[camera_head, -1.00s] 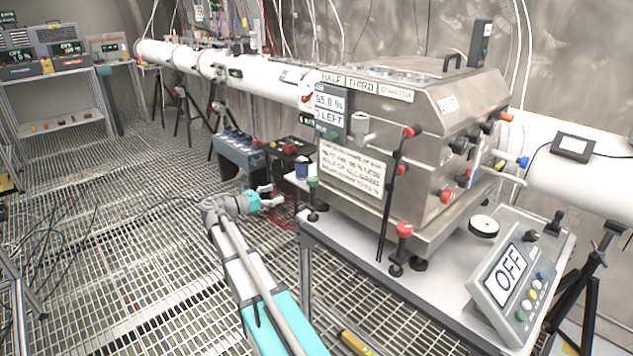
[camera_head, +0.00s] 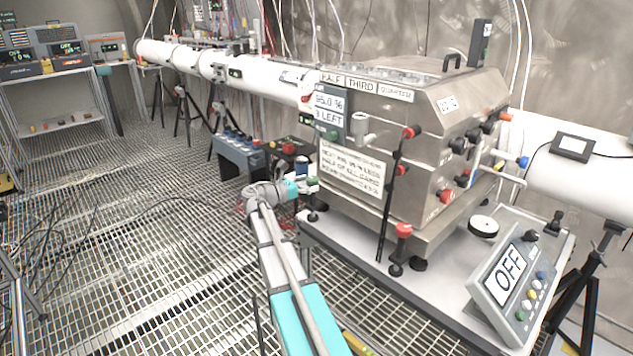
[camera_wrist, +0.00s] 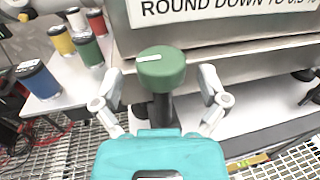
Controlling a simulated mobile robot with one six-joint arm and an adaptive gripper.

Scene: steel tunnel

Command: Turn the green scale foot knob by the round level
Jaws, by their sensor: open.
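The green foot knob (camera_wrist: 161,69) is a round green cap with a white mark on a dark post. In the wrist view it stands between the two open fingers of my gripper (camera_wrist: 160,95). A small gap shows on each side, so the fingers look apart from it. In the head view the green knob (camera_head: 312,183) shows at the near left corner of the steel box, with my gripper (camera_head: 304,187) right at it.
Blue (camera_wrist: 40,81), yellow (camera_wrist: 61,40) and green (camera_wrist: 88,49) cylinders stand on the table left of the knob. The steel box (camera_head: 420,170) rises close behind. A red foot knob (camera_head: 403,230) and an OFF panel (camera_head: 510,275) are farther right. Grating floor lies open left.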

